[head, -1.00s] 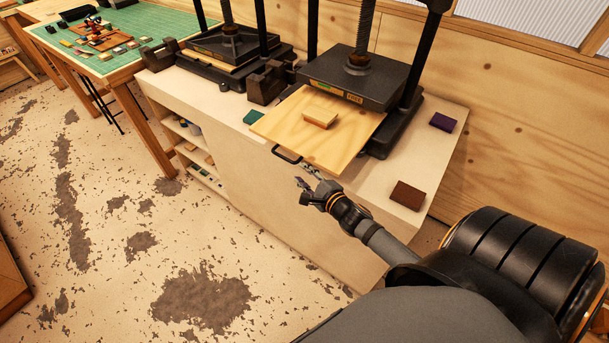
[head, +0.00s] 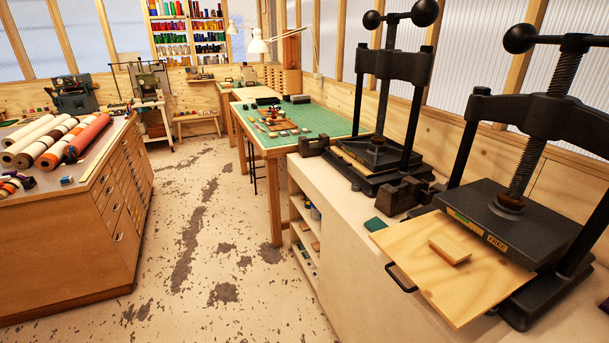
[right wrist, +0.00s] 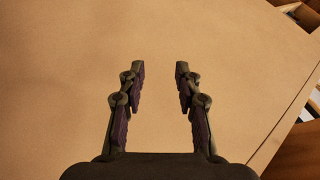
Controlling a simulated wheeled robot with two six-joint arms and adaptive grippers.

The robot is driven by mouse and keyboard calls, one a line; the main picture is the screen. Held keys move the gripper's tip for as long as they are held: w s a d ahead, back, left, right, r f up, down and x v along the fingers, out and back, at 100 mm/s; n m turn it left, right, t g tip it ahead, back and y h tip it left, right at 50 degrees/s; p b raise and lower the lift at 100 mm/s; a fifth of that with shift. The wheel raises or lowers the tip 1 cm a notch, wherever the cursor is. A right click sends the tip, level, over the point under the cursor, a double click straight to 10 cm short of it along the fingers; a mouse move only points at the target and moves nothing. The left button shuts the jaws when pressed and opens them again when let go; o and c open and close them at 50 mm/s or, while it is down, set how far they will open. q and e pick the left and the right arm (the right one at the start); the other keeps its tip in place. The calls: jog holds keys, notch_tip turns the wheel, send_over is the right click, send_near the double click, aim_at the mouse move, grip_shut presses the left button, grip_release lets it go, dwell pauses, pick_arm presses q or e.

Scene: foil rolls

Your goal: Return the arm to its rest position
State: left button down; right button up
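My right gripper (right wrist: 160,85) shows in the right wrist view. Its two fingers are apart and nothing is between them. A plain tan surface fills most of that view behind the fingers, with its edge at the right. Neither arm shows in the head view. My left gripper is in no current view. In the head view, a wooden board (head: 415,246) with a dark handle (head: 400,279) sticks out from the near press (head: 525,225). A small light wooden block (head: 450,249) lies on the board.
A second press (head: 380,155) stands farther along the pale cabinet (head: 345,215). A table with a green mat (head: 315,122) is beyond it. A wooden drawer cabinet (head: 60,245) with several rolls (head: 75,140) stands at the left. The stained floor (head: 205,235) between is open.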

jog(key=s+a+f+n+g, duration=0.2)
jog(key=s+f+n, duration=0.2)
jog(key=s, duration=0.5)
jog(key=s+a+f+n+g, duration=0.2)
jog(key=s+f+n+g, duration=0.1)
jog(key=s+f, duration=0.5)
jog(key=s+a+f+n+g+b, duration=0.1)
jog(key=s+a+f+n+g, duration=0.1)
jog(key=s+f+n, duration=0.4)
jog(key=s, duration=0.4)
jog(key=shift+s+a+y, duration=0.15)
jog(key=shift+a+y, duration=0.15)
jog(key=shift+y, duration=0.1)
